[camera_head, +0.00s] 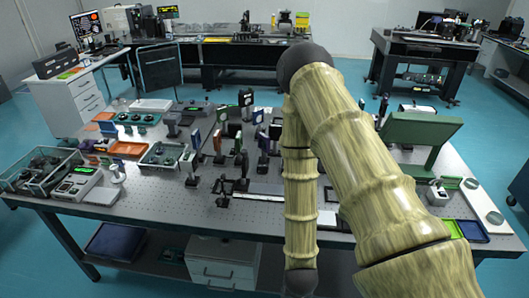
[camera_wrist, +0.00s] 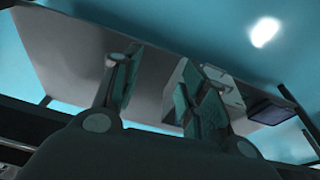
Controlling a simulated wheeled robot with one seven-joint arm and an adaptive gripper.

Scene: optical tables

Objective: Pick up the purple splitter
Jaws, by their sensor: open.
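I cannot pick out the purple splitter with certainty. In the head view, several small upright optics on dark posts stand mid-table, among them a blue plate (camera_head: 196,138) and a dark blue one (camera_head: 264,142). My arm hides part of the table right of them. My gripper (camera_wrist: 165,92) shows in the wrist view with its two fingers spread apart and nothing seen between them. It is not visible in the head view. The wrist view is dark and shows no purple splitter that I can make out.
The grey optical table (camera_head: 285,218) carries an orange tray (camera_head: 127,149), a grey device with a green display (camera_head: 78,184) and a large green panel (camera_head: 420,130). White drawers (camera_head: 222,268) and a dark blue bin (camera_head: 117,242) are underneath. Teal floor is clear in front at left.

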